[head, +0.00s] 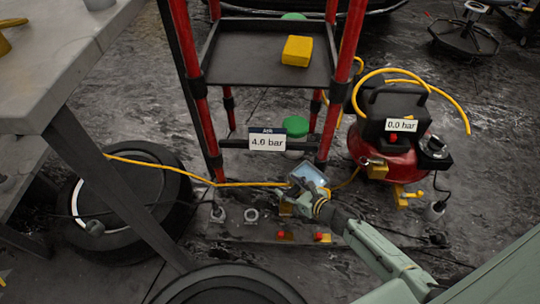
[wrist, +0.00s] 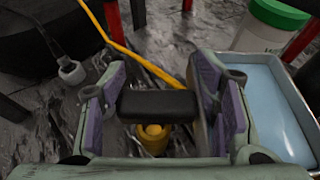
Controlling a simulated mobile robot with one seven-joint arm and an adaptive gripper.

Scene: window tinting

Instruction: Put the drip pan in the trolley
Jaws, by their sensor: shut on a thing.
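The drip pan (head: 311,177) is a small tray with a pale blue inside and grey rim. It is tilted in the head view, at the foot of the trolley. In the wrist view the pan (wrist: 268,105) is close, just right of my right finger. My gripper (head: 304,202) is low, at the pan's near side. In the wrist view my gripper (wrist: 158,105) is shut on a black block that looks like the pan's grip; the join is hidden. The red-framed trolley (head: 219,62) stands behind, with a dark shelf.
A yellow block (head: 297,51) lies on the trolley's shelf. A green-lidded container (head: 295,126) stands low behind the trolley's lower bar. A red compressor (head: 384,148) is at right, a tyre (head: 150,185) and workbench (head: 60,70) at left. A yellow hose (head: 195,179) crosses in front.

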